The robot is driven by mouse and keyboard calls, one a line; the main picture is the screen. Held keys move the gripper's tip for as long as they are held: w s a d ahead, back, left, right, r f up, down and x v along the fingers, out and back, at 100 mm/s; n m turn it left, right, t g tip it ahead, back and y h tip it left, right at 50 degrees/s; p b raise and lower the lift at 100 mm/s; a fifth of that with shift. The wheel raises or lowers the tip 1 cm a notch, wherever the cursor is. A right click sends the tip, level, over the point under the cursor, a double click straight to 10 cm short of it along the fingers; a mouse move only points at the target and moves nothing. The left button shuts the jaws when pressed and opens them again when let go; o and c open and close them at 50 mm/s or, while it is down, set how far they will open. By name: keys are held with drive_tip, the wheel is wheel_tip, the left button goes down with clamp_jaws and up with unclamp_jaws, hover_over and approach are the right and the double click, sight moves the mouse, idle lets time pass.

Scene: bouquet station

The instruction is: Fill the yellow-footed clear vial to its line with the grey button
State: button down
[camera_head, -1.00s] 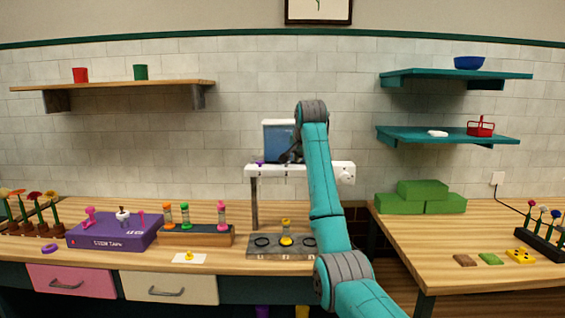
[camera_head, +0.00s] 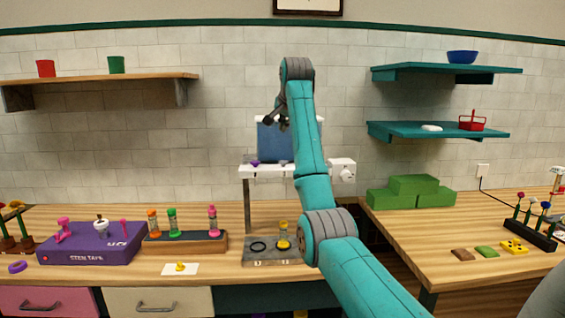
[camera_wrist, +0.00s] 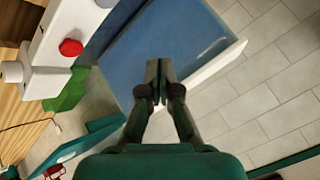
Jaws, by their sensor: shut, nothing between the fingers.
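The yellow-footed clear vial (camera_head: 283,236) stands upright on the right part of a grey plate (camera_head: 258,256), beneath the dispenser. Its fill line and level are too small to read. The dispenser has a white ledge (camera_head: 268,172) and a blue tank (camera_head: 275,145). A small grey piece (camera_head: 284,162), perhaps the grey button, shows at the ledge, right of a purple one (camera_head: 255,163). My gripper (camera_head: 270,121) is shut and empty, raised near the top of the tank, above the ledge. In the wrist view its closed fingertips (camera_wrist: 158,65) show over the blue tank.
A purple stem tape box (camera_head: 92,243) and a wooden rack of coloured vials (camera_head: 185,243) stand to the left. Green blocks (camera_head: 411,192) lie on the right table. A red button (camera_wrist: 70,47) shows on the dispenser's white side in the wrist view.

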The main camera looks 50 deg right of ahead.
sight(284, 161)
drive_tip(key=shift+f, duration=4.15)
drive_tip(key=shift+f, duration=0.2)
drive_tip(key=shift+f, duration=0.25)
drive_tip(key=shift+f, duration=0.6)
drive_tip(key=shift+r, duration=1.05)
drive_tip(key=shift+r, duration=2.5)
